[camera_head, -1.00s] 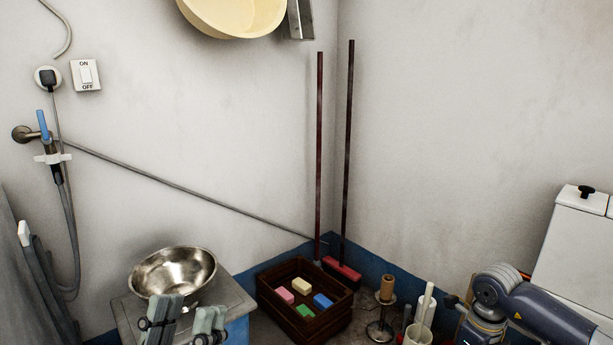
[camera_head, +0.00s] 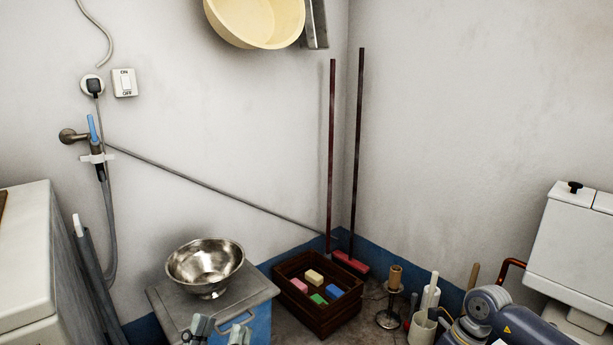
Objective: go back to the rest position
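My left gripper (camera_head: 218,335) shows at the bottom edge of the head view, cut off by the frame. Its two grey fingers stand apart with nothing seen between them. It appears in front of the lower part of a grey-topped stand (camera_head: 262,287), below a shiny metal bowl (camera_head: 205,262) that rests on the stand. My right gripper is not in view; part of my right arm shows at the lower right.
A dark wooden crate (camera_head: 327,318) holding several coloured blocks stands right of the stand. A candlestick-like holder (camera_head: 390,318) and a white container (camera_head: 421,330) stand further right. Two long-handled brooms (camera_head: 332,150) lean in the corner. A white washer-like box (camera_head: 25,255) is at left.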

